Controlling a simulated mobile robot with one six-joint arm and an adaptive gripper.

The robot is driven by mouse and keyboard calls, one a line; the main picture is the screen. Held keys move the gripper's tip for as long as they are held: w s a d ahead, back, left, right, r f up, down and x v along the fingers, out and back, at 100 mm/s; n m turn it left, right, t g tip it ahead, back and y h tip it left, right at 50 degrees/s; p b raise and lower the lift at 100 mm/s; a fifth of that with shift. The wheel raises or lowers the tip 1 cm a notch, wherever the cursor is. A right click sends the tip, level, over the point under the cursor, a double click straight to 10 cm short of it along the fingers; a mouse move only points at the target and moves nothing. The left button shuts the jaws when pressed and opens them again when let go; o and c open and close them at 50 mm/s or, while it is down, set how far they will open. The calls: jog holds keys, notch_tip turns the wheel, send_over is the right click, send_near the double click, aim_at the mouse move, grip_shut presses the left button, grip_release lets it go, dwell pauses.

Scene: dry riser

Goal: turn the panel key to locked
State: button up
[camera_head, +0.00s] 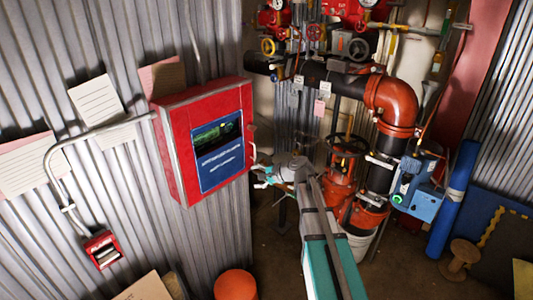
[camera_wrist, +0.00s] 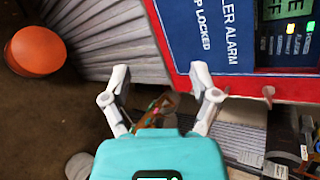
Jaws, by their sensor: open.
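The red alarm panel (camera_head: 180,150) hangs on the corrugated wall, with a dark screen and a blue label (camera_head: 221,168) on its front. In the wrist view the panel's red edge (camera_wrist: 230,85) and blue label (camera_wrist: 200,25), reading "LER ALARM" and "P LOCKED", fill the upper right. A small reddish piece (camera_wrist: 268,91) sticks out at the panel's edge; I cannot tell if it is the key, nor its turn position. My gripper (camera_head: 262,172) is at the panel's right side in the head view. In the wrist view my gripper (camera_wrist: 160,85) is open, its fingers apart with nothing between them.
Red and black riser pipes (camera_head: 395,100) with valves and a blue box (camera_head: 418,197) stand at the right. An orange round-topped object (camera_head: 235,285) stands on the floor below the panel. A bent grey conduit (camera_head: 55,165) runs left to a small red call box (camera_head: 103,250).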

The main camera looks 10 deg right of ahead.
jog(key=s+f+n+g+h, duration=0.2)
jog(key=s+f+n+h, duration=0.1)
jog(key=s, duration=0.5)
jog(key=s+d+f+n+g+h, duration=0.1)
jog(key=s+f+n+g+h, duration=0.2)
jog(key=s+n, duration=0.2)
jog(key=s+d+f+n+g+h, duration=0.1)
jog(key=s+f+n+g+h, duration=0.2)
jog(key=s, duration=0.9)
jog(key=shift+f+n+h, duration=0.4)
jog(key=shift+f+n, duration=0.1)
jog(key=shift+n, duration=0.3)
jog(key=shift+w, duration=0.1)
